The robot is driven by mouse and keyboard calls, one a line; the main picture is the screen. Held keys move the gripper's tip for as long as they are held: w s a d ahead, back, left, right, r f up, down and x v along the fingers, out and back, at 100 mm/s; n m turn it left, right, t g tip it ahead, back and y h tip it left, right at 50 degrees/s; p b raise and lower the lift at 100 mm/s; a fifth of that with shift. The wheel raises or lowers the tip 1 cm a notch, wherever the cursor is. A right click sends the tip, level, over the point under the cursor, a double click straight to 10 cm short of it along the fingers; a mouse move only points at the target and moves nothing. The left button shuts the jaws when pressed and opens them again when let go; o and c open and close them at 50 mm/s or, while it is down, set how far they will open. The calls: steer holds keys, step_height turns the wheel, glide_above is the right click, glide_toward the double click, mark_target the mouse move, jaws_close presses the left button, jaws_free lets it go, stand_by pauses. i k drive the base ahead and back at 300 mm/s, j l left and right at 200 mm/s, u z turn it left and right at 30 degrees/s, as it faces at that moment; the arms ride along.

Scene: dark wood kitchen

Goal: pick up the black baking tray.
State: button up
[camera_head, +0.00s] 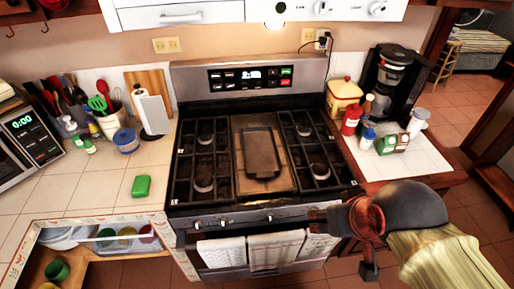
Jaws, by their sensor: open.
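The black baking tray (262,152) is a small dark rectangular piece lying flat on a brown board or griddle plate (243,186) in the middle of the stove top. Its handle or narrow end is hard to make out. My gripper (341,241) is at the lower right, in front of the stove's right front corner. Its dark fingers are apart and nothing shows between them. It is clear of the tray, nearer to me and to the right.
Black burner grates (204,160) flank the plate. The stove's back panel (250,78) rises behind. Bottles and a coffee maker (392,88) crowd the right counter. A green block (141,186) lies on the left counter. Towels (275,252) hang in front.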

mark_target(262, 158)
steer(key=i+j, duration=0.1)
steer(key=j, duration=0.35)
steer(key=i+j, duration=0.1)
steer(key=j, duration=0.4)
steer(key=i+j, duration=0.1)
steer(key=j, duration=0.35)
steer(key=i+j, duration=0.1)
steer(key=j, duration=0.4)
steer(key=i+j, duration=0.1)
steer(key=j, duration=0.35)
steer(key=i+j+z, duration=0.1)
steer(key=j, duration=0.4)
